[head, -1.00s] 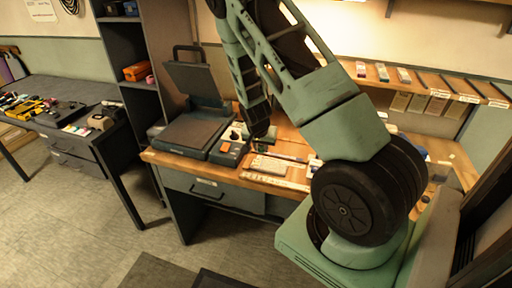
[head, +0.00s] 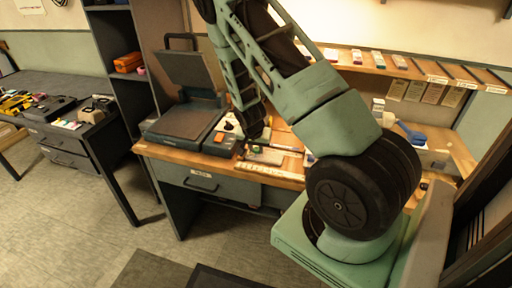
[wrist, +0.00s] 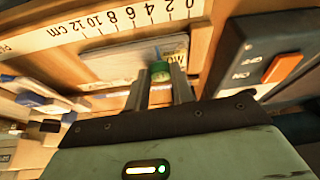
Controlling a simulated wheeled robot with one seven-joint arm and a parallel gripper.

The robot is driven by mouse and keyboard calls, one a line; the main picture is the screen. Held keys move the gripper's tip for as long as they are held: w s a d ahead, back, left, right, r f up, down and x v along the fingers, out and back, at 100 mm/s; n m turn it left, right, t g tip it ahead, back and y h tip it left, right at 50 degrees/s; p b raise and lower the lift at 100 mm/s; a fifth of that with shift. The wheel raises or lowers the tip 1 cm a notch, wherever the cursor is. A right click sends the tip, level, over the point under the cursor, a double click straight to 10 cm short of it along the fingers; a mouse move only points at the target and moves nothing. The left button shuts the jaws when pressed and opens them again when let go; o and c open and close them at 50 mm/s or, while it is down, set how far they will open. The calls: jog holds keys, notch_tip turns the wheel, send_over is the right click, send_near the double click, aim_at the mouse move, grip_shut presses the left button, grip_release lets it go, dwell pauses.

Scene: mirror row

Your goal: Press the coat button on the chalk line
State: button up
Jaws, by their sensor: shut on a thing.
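My gripper (wrist: 160,88) is shut on a small round green piece, which may be the coat button (wrist: 160,71), in the wrist view. The piece sits between the two fingertips, over a pale flat rectangle (wrist: 120,60) on the wooden bench. A short blue mark (wrist: 157,52) shows on the rectangle just beyond the green piece; I cannot tell whether it is the chalk line. Contact with the rectangle cannot be judged.
A ruler (wrist: 105,22) marked in cm runs along the bench edge. A dark box with an orange switch (wrist: 283,68) stands right of the fingers. The open flat press (head: 185,125) is left of my arm. A shelf (head: 380,68) with small blocks runs behind.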

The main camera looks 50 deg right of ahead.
jog(key=shift+f+b, duration=0.4)
jog(key=shift+f, duration=0.1)
dwell(0.8)
dwell(0.4)
jog(key=o, duration=0.9)
jog(key=shift+o, duration=0.2)
jog(key=shift+r, duration=0.1)
jog(key=v, duration=1.7)
jog(key=shift+r, duration=0.15)
